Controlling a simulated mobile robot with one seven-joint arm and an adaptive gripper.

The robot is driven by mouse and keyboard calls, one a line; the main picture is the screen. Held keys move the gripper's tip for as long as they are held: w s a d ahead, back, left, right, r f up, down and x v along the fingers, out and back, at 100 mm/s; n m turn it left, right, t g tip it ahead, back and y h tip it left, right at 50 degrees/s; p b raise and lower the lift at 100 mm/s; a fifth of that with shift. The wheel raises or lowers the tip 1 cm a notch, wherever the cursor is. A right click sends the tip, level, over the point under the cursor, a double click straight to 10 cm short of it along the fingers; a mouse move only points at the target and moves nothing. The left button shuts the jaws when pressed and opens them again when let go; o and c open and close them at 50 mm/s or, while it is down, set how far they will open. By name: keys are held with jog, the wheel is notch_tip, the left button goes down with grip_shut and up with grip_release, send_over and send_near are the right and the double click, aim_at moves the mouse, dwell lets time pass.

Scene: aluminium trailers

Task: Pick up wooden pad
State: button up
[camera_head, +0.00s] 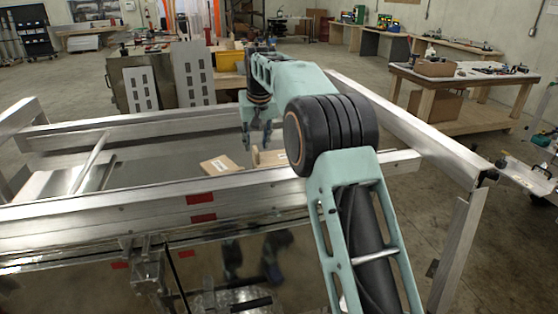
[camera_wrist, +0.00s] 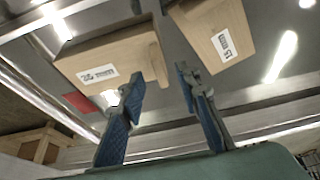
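Two wooden pads with white labels lie on the trailer bed. In the head view one pad (camera_head: 220,165) is left of my gripper (camera_head: 257,138). The other pad (camera_head: 270,158) is just below and right of the gripper, partly hidden by my arm. In the wrist view a pad with an upside-down label (camera_wrist: 105,58) is at upper left and a pad labelled "15 mm" (camera_wrist: 216,32) is at upper right, cut by the frame edge. My gripper (camera_wrist: 161,80) is open with nothing between its blue-padded fingers. The left finger overlaps the left pad's edge in view; contact cannot be told.
Metal trailer rails (camera_head: 235,186) surround the bed, with the near rail in front of the pads. A diagonal bar (camera_head: 90,160) stands at the bed's left. Workbenches (camera_head: 465,80) are farther back. The bed left of the pads looks mostly clear.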

aim_at(256, 149)
jog(key=shift+w+p+x, duration=0.2)
jog(key=shift+p+x, duration=0.15)
jog(key=shift+x, duration=1.05)
jog(key=shift+w+p+x, duration=0.15)
jog(key=shift+p+x, duration=0.15)
jog(key=shift+x, duration=1.05)
jog(key=shift+r, duration=0.15)
grip_shut()
jog(key=shift+r, duration=0.1)
